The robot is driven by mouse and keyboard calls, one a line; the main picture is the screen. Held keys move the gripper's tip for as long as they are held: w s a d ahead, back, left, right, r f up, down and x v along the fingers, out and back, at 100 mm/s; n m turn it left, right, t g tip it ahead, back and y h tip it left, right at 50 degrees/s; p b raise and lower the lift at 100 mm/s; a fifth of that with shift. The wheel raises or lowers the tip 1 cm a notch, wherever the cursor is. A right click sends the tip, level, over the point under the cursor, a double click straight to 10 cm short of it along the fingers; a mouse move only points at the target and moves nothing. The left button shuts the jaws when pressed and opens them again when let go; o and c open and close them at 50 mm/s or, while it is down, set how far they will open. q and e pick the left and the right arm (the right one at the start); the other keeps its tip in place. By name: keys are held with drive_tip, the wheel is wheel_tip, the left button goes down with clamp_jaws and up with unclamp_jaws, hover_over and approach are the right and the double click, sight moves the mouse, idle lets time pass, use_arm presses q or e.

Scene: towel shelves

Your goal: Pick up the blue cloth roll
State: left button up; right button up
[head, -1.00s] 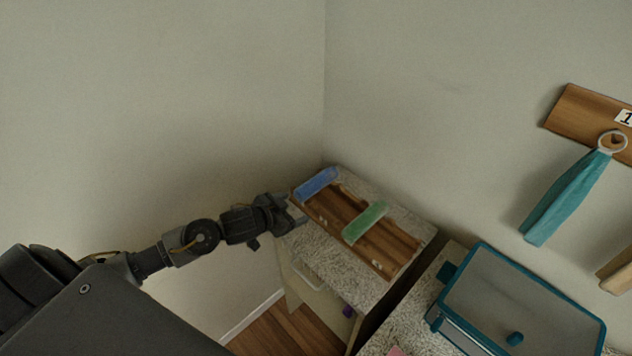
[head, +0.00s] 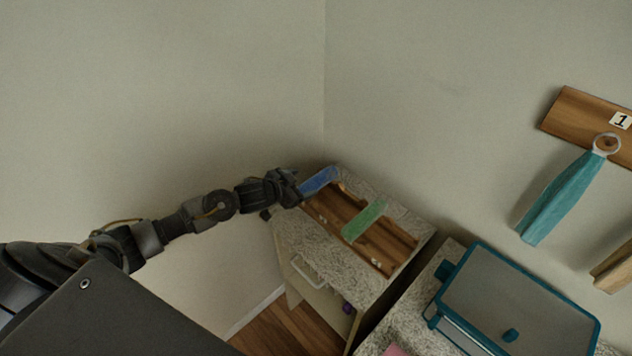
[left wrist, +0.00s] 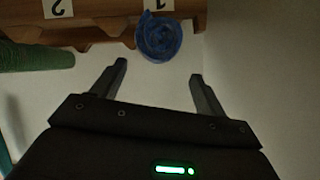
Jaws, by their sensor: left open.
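The blue cloth roll (head: 320,180) lies at the far left end of a wooden rack (head: 398,237) on a speckled counter. In the left wrist view the roll (left wrist: 160,39) shows its round spiral end, just under the label 1, ahead of my fingers. My left gripper (head: 300,188) is beside the roll's near end in the head view. In the left wrist view the gripper (left wrist: 158,78) is open, with its fingers spread to either side of the roll's line and nothing between them. My right gripper is not in view.
A green cloth roll (head: 364,220) lies on the same rack, and also shows in the left wrist view (left wrist: 35,57). A teal-edged box (head: 520,295) stands on the counter at right. A teal cloth (head: 560,198) hangs on the wall. Walls close in behind the rack.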

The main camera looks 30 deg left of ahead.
sight(311, 181)
use_arm(q)
drive_tip(key=shift+w+d, duration=0.15)
drive_tip(key=shift+w, duration=0.1)
drive_tip(key=p+x, duration=0.2)
drive_tip(key=x, duration=0.1)
drive_tip(key=shift+w+d+f, duration=0.1)
drive_tip(key=shift+w+d, duration=0.1)
drive_tip(key=shift+d, duration=0.15)
drive_tip(key=shift+w+d+f, duration=0.1)
drive_tip(key=shift+w+f, duration=0.2)
drive_tip(key=shift+w, duration=0.15)
drive_tip(key=shift+s, duration=0.1)
drive_tip(key=shift+c, duration=0.3)
drive_tip(key=c, duration=1)
